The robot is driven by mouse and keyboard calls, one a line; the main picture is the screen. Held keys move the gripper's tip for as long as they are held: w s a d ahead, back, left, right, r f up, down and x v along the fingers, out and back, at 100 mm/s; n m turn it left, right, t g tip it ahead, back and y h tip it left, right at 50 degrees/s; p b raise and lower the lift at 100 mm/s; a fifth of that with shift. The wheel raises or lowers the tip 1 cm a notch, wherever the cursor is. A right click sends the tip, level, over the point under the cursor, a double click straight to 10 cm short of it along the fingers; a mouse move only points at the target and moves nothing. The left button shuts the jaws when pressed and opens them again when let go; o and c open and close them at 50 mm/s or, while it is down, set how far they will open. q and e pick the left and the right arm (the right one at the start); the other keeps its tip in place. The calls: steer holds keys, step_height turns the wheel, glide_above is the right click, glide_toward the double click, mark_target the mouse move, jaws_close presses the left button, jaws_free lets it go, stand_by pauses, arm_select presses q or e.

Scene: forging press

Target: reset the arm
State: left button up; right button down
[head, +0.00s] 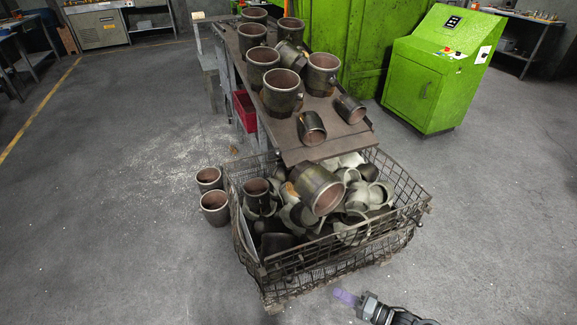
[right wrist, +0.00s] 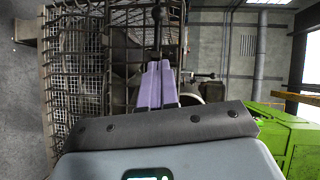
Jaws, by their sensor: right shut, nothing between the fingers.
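My right gripper (head: 345,297) is at the bottom of the head view, in front of the near right corner of the wire basket (head: 333,262). Its purple fingers are together with nothing between them. In the right wrist view the closed fingers (right wrist: 158,88) point toward the basket's wire side (right wrist: 75,90). I cannot tell the exact gap to the basket. My left gripper does not show in either view.
The basket holds several metal pipe fittings (head: 318,188). A bench (head: 340,135) behind it carries several cylindrical parts. Two cups (head: 215,207) stand on the floor left of the basket. A green cabinet (head: 415,85) stands at right.

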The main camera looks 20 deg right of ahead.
steer(key=s+a+r+m+p, duration=0.1)
steer(key=s+a+r+p, duration=0.4)
steer(key=s+a+p, duration=0.2)
steer(key=s+a+r+n+g+h+p, duration=0.1)
steer(key=a+r+h+p, duration=0.15)
steer(key=r, duration=0.35)
steer(key=s+a+r+n+h+p, duration=0.1)
steer(key=s+a+r+p, duration=0.1)
steer(key=a+r+p, duration=0.35)
steer(key=s+d+r+n+g+h, duration=0.4)
steer(key=d+r+n+h, duration=0.15)
steer(key=r, duration=0.45)
steer(key=s+d+n+g, duration=0.3)
steer(key=s+n+g, duration=0.15)
steer(key=s, duration=0.25)
step_height(320, 180, up, 38)
steer(key=p, duration=3.8)
steer(key=shift+h, duration=0.4)
